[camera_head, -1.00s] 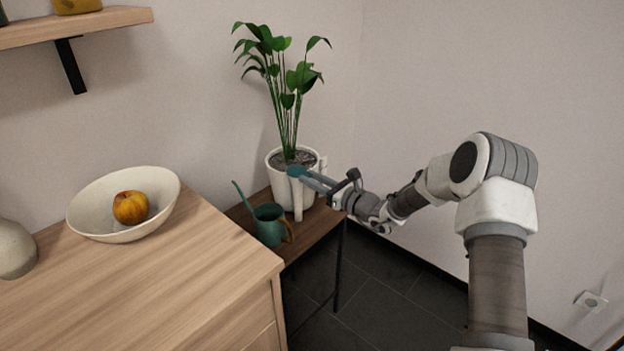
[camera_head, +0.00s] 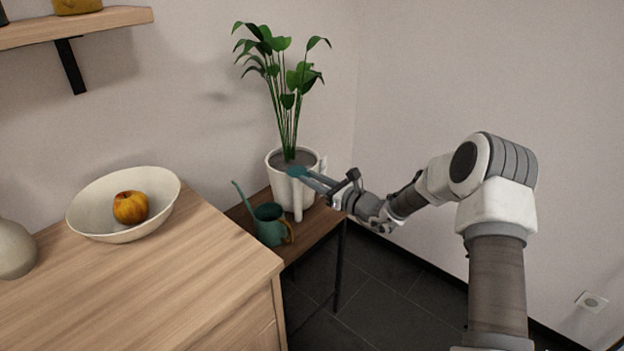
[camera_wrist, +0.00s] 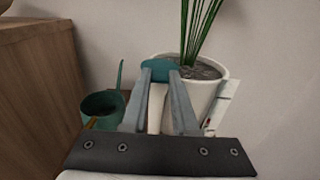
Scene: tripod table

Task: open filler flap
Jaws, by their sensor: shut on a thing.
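A white plant pot (camera_head: 302,193) with a leafy green plant (camera_head: 288,90) stands upright on a small dark-brown table (camera_head: 322,224). A teal piece, which looks like the filler flap (camera_wrist: 160,70), is at the near rim of the pot. My gripper (camera_head: 300,173) reaches in from the right and its fingertips are shut on that teal piece. The wrist view also shows my gripper (camera_wrist: 160,78) with the flap between its fingers, in front of the soil. The fingers hide part of the pot's front. How far the flap is tilted cannot be told.
A teal watering can (camera_head: 269,226) stands close left of the pot. A wooden cabinet (camera_head: 190,270) with a white bowl (camera_head: 85,220) holding an apple (camera_head: 130,207) is further left. A pale strip (camera_wrist: 222,106) is on the pot's right side. Walls stand close behind.

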